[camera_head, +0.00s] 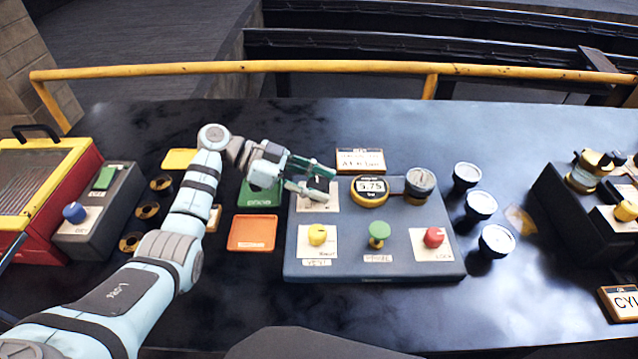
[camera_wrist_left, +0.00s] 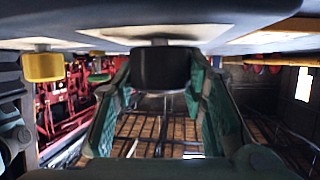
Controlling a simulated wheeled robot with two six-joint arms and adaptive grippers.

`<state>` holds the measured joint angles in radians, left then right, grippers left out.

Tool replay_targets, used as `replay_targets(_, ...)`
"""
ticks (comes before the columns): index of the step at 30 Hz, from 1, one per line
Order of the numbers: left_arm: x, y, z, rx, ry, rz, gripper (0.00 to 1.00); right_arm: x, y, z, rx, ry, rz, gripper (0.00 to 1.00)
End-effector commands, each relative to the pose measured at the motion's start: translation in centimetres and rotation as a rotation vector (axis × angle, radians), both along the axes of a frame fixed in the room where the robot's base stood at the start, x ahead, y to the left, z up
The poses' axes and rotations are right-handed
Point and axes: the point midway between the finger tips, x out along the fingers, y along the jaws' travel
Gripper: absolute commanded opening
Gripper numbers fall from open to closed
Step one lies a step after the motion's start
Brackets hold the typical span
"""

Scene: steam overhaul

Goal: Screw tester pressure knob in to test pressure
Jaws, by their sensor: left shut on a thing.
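The tester (camera_head: 375,262) is a grey-blue box with yellow (camera_head: 317,235), green (camera_head: 379,231) and red (camera_head: 434,237) knobs along its front. A round yellow-rimmed readout (camera_head: 370,187) on it seems to show 5.75. My left gripper (camera_head: 318,181) is over the tester's back left corner, above a white label plate. In the left wrist view, its green-padded fingers (camera_wrist_left: 160,100) are shut on a black knob (camera_wrist_left: 160,68) that sits on a white plate. The gripper hides this knob in the head view. The yellow knob also shows in the left wrist view (camera_wrist_left: 43,67). My right gripper is not in view.
A round gauge-like part (camera_head: 420,182) stands at the tester's back right, with several white-faced gauges (camera_head: 481,203) beyond. An orange tray (camera_head: 252,233) lies left of the tester. A red and yellow case (camera_head: 78,180) stands far left. A yellow rail (camera_head: 250,67) runs behind the table.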

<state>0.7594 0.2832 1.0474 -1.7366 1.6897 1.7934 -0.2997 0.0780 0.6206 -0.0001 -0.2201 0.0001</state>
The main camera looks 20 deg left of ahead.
Motion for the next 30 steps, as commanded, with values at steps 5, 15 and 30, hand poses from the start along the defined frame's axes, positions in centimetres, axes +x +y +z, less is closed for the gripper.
replay_targets(5,0.0,0.0,0.0,0.0,0.001,0.0,0.48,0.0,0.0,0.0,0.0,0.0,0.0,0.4)
replay_targets(15,0.0,0.0,0.0,0.0,0.0,0.0,0.59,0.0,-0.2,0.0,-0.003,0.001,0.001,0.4)
replay_targets(30,-1.0,9.4,3.9,0.0,0.0,0.003,0.59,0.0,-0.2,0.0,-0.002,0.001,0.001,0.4)
